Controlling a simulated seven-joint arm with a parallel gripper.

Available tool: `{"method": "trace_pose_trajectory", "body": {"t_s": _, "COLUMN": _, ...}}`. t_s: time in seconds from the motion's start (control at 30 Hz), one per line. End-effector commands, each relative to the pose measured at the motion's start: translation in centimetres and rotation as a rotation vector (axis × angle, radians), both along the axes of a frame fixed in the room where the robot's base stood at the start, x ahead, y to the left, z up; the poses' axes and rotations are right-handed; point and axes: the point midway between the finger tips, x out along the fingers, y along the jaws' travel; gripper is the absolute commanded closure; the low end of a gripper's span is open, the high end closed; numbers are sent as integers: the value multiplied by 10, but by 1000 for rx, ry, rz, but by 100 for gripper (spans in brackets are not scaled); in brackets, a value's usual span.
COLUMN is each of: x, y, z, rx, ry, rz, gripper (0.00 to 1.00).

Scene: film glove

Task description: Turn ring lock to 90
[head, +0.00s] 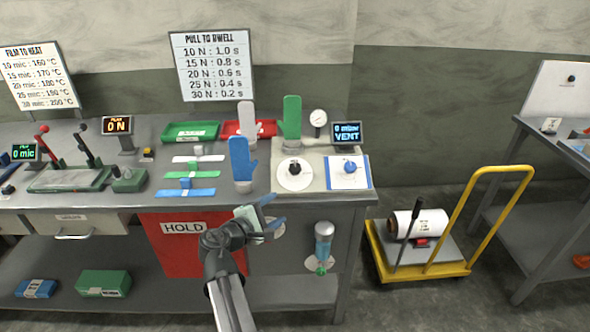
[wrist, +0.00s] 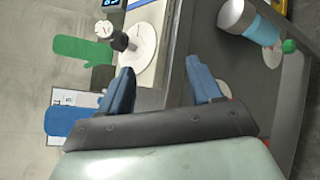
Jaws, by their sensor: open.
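Nothing legible marks the ring lock. One dial is a black knob (head: 294,168) on a white round disc (head: 291,183) on the bench top; the wrist view shows this knob (wrist: 120,41) and disc (wrist: 148,50) at upper left. A blue knob (head: 349,166) sits on a white square plate to its right. Another pale disc (head: 279,231) on the bench front is partly hidden behind my gripper. My gripper (head: 277,210) is open and empty before the bench's front edge, apart from the knobs. Its blue fingers (wrist: 160,67) are spread in the wrist view.
A blue cylinder with a green end (head: 323,240) hangs on the bench front, right of my gripper. Green (head: 291,115), blue (head: 240,158) and white (head: 246,115) hand forms stand behind. A yellow cart (head: 456,268) holds a roll at right.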

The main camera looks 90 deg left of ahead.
Motion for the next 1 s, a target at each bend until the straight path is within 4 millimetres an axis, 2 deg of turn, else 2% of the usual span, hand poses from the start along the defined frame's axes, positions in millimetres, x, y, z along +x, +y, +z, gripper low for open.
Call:
{"method": "trace_pose_trajectory", "body": {"t_s": 0.13, "x": -5, "y": 12, "z": 29, "rx": -63, "ry": -316, "rz": 73, "gripper": 36}}
{"method": "trace_pose_trajectory", "body": {"t_s": 0.3, "x": -9, "y": 16, "z": 41, "rx": -153, "ry": -541, "rz": 119, "gripper": 36}}
{"method": "trace_pose_trajectory", "body": {"t_s": 0.5, "x": -11, "y": 17, "z": 41, "rx": -240, "ry": -653, "rz": 145, "gripper": 36}}
{"method": "trace_pose_trajectory", "body": {"t_s": 0.67, "x": -8, "y": 22, "z": 40, "rx": -265, "ry": -682, "rz": 147, "gripper": 36}}
{"method": "trace_pose_trajectory", "body": {"t_s": 0.87, "x": 5, "y": 42, "z": 40, "rx": -264, "ry": -681, "rz": 147, "gripper": 36}}
{"method": "trace_pose_trajectory", "body": {"t_s": 1.0, "x": 19, "y": 63, "z": 40, "rx": -264, "ry": -680, "rz": 146, "gripper": 36}}
